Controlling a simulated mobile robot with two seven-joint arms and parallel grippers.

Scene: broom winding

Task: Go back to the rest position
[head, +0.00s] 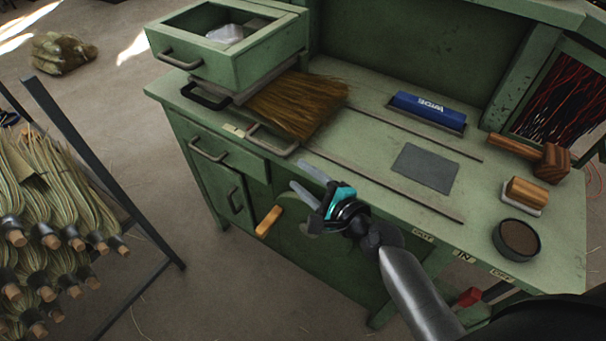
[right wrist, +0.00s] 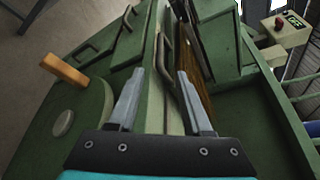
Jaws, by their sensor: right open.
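My right gripper (head: 306,180) is open and empty in front of the green workbench, near its front edge. Its two grey fingers also show apart in the right wrist view (right wrist: 157,100), with nothing between them but the bench beyond. The green workbench (head: 375,128) fills the middle and right of the head view. A bundle of brown bristles (head: 297,103) lies on the bench top beyond my right gripper, apart from it. My left gripper is not in the head view.
A green drawer box (head: 215,60) stands on the bench's left. A blue block (head: 428,111), grey pad (head: 425,168), wooden mallet (head: 535,155), brush (head: 527,194) and round dark pot (head: 516,240) sit on the bench. A rack of brooms (head: 60,215) stands left. Floor between is clear.

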